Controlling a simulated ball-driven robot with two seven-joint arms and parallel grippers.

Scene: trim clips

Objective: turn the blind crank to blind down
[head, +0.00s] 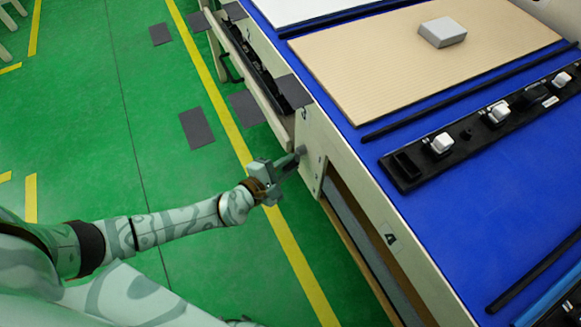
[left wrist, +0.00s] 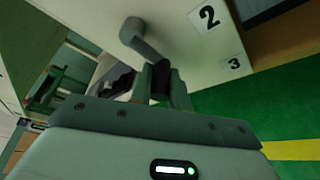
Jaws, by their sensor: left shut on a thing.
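The blind crank (head: 301,150) is a small grey arm on the cream side panel of the workbench in the head view. In the left wrist view its grey crank arm (left wrist: 140,38) slants down and right from its hub towards my fingers. My left gripper (head: 285,164) is at the crank, and its fingers (left wrist: 160,88) are shut around the dark handle end (left wrist: 160,78). The fingers partly hide the handle. My right gripper is not in view.
The blue bench top (head: 455,215) carries a beige ribbed board (head: 400,75), a grey block (head: 442,32) and a black rail (head: 470,135) with white clips. An opening with a grey surface (head: 365,240) lies below label 4 (head: 390,239).

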